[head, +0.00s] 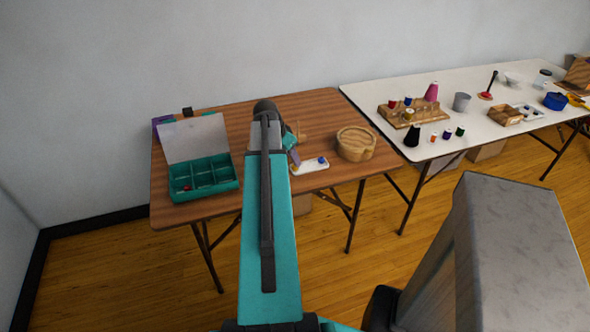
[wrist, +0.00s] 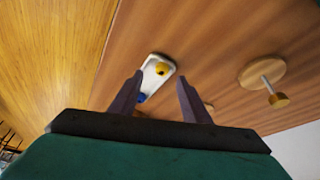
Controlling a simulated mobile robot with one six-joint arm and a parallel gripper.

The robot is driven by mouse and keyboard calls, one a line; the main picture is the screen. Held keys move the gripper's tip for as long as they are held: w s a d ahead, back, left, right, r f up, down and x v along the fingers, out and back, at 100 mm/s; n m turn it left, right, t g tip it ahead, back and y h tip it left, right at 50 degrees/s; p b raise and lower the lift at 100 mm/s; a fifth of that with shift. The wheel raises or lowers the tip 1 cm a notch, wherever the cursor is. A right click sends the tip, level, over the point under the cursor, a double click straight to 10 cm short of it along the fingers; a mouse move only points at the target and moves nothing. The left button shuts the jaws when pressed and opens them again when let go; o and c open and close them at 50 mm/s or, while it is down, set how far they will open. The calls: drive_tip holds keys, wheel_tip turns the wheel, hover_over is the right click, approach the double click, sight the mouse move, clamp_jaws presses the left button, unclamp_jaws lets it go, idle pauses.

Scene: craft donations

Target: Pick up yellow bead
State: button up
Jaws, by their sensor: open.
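In the wrist view, the yellow bead (wrist: 162,68) sits on a small white tray (wrist: 168,61), near the tray's upper end. A blue bead (wrist: 142,97) is at the tray's other end, close to the left finger. My gripper (wrist: 160,84) is open and empty, its fingers apart and pointing toward the tray. In the head view, my gripper (head: 295,157) is at the left end of the white tray (head: 312,168), with the blue bead (head: 322,160) at the right. I cannot make out the yellow bead there.
An open teal compartment box (head: 203,179) stands left on the brown table (head: 230,117). A round wooden container (head: 356,145) is right of the tray. A round wooden stand with a peg (wrist: 262,73) is right in the wrist view. A white table (head: 460,94) holds several craft items.

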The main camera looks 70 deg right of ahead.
sight(294, 167)
drive_tip(key=shift+f, duration=0.1)
drive_tip(key=shift+p+x, duration=0.7)
drive_tip(key=shift+x, duration=1.35)
drive_tip(key=shift+d+f, duration=0.15)
drive_tip(key=shift+f, duration=0.25)
